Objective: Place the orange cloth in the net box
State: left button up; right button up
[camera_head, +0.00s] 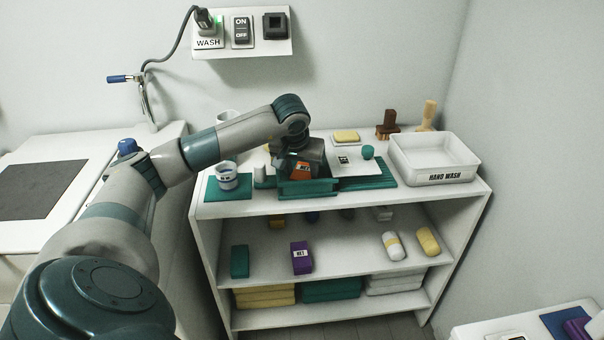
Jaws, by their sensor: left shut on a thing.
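My left gripper (303,165) reaches in from the left over the middle of the top shelf, pointing down. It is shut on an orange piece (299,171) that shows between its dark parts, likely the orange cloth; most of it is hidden. Just below is a low teal tray or open box (308,188) on the top shelf. Whether the orange piece touches it I cannot tell. A purple box (301,257) with a small white label, perhaps reading NET or WET, stands on the middle shelf. No clearly netted box shows. My right gripper is not in view.
A white bin (433,172) labelled HAND WASH stands at the top shelf's right end. A white cup (228,178) on a teal mat is left of the gripper. A yellow sponge (346,137) and brown brush (388,123) are behind. A switch panel (242,33) hangs above.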

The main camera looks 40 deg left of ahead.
aim_at(302, 174)
pick_arm(q)
jog(key=o, duration=0.8)
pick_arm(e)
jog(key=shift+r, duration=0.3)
pick_arm(q)
jog(key=shift+r, duration=0.1)
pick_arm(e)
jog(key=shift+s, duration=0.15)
pick_arm(q)
jog(key=shift+r, duration=0.2)
jog(key=v, duration=0.3)
jog(key=shift+s+d+r, duration=0.1)
jog(key=shift+r, duration=0.1)
jog(key=v, duration=0.8)
jog(key=shift+s, duration=0.1)
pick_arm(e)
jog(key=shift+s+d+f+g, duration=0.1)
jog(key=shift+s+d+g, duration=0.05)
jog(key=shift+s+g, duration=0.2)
